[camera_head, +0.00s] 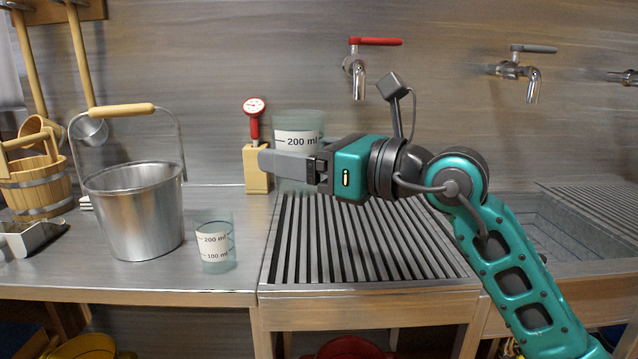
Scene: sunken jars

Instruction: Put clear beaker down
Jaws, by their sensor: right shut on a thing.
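A clear, greenish beaker (298,121) with a "200 ml" label is upright over the back left of the slatted drain rack (352,240). My right gripper (290,163) comes in from the right, fingers pointing left, and is shut on this beaker. Its near finger covers the beaker's lower middle. I cannot tell if the beaker's base touches the rack or is just above it. A second clear beaker (215,243), marked 200 ml and 100 ml, stands upright on the counter left of the rack. My left gripper is not in view.
A wooden block with a red dial thermometer (256,140) stands close left of the held beaker. A metal bucket (137,215) and wooden pail (38,185) stand further left. A red-handled tap (358,72) is above the rack. The rack's front is clear.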

